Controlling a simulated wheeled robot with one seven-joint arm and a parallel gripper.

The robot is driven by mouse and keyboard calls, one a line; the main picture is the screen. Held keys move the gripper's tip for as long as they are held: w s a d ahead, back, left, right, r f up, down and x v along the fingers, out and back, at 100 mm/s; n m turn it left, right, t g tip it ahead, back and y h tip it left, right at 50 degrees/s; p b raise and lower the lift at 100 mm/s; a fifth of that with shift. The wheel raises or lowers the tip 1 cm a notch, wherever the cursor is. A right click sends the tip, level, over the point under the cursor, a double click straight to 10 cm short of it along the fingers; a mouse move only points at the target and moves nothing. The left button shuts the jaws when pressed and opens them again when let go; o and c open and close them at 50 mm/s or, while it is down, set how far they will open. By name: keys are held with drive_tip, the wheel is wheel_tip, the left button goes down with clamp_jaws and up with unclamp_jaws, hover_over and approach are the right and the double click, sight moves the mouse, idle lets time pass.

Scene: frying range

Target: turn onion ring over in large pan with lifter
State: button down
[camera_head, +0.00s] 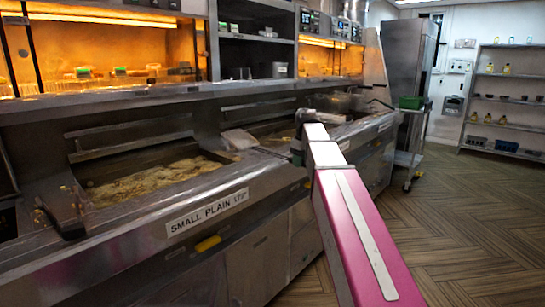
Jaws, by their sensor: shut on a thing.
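My pink and white arm reaches from the bottom right toward the fryer counter. A dark grey joint of it shows at its far end, beside the second fryer. My gripper cannot be made out; the arm's far end seems to hide it. I cannot make out an onion ring or a lifter. No pan can be surely picked out as the large pan. Some rounded metal ware (338,102) stands on the counter beyond my arm, too small to tell its kind.
A near fryer vat (88,172) holds golden, frothy contents. A sign reading "SMALL PLAIN" (207,212) is on the steel front. A cart with a green bin (411,102) stands beyond. The floor (480,230) at right is clear.

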wheel_tip(320, 180, up, 11)
idle(0.6)
idle(0.6)
